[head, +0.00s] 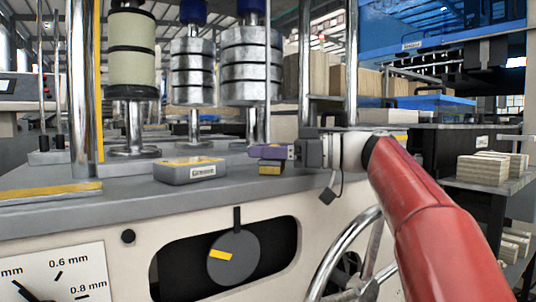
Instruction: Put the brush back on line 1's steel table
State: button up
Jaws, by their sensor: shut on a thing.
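My gripper (291,152) reaches in from the right at the end of my red arm. It is shut on a small purple thing that I take for the brush (267,151), which sticks out to the left of the fingers. The brush is held level, just above the front edge of a grey machine top. A small yellow and dark piece (270,168) shows directly below it; I cannot tell whether it is part of the brush or a separate thing. I cannot make out which surface is line 1's steel table.
A grey and yellow box (190,171) sits on the grey machine top (125,188), left of my gripper. A handwheel (343,252) and a dial (233,258) are on the front. Pale stacks (483,169) sit on a shelf at right.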

jog(key=o, duration=0.7)
jog(key=shift+f, duration=0.1)
jog(key=o, duration=0.4)
